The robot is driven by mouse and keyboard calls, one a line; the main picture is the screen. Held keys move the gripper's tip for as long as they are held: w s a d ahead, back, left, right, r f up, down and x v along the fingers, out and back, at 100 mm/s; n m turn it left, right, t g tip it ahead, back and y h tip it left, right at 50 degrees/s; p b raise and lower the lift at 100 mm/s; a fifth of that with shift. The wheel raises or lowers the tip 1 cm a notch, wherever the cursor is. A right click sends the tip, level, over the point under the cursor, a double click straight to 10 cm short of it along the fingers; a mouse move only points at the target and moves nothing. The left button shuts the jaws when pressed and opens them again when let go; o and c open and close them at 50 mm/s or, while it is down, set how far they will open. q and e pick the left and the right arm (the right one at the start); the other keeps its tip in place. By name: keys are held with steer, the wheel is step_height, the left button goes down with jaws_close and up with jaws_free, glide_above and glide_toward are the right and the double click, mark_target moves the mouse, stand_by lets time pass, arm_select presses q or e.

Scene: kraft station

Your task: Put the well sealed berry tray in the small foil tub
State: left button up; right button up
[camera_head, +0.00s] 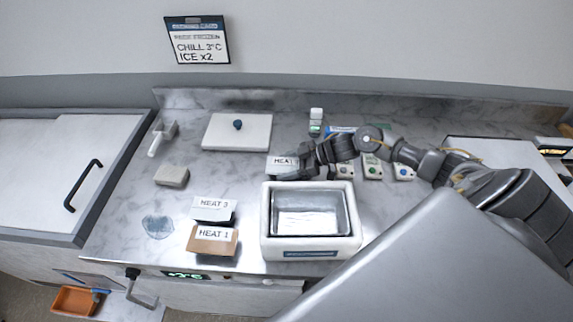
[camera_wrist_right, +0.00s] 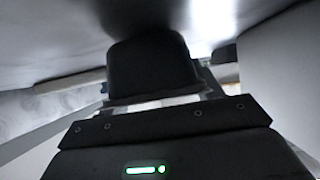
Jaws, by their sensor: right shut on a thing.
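My right gripper (camera_head: 301,165) is at the right end of a small box with a white label reading "HEA" (camera_head: 280,161), behind the white tub. It is shut on that box, whose right end the fingers cover. In the right wrist view a dark block (camera_wrist_right: 152,65) fills the middle; I cannot tell what it is. An open metal-lined white tub (camera_head: 268,222) stands at the front centre, its silvery inside visible. I cannot tell which thing is the well sealed berry tray. My left gripper is not in view.
Boxes labelled HEAT 3 (camera_head: 213,204) and HEAT 1 (camera_head: 214,234) stand left of the tub. A white board with a blue knob (camera_head: 237,131) lies behind. Several small labelled items (camera_head: 372,168) stand right of the gripper. A grey block (camera_head: 172,176) lies left; counter between is clear.

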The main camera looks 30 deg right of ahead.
steer(key=shift+f, duration=0.2)
steer(key=o, duration=1.1)
steer(key=shift+c, duration=0.2)
steer(key=shift+r, duration=0.15)
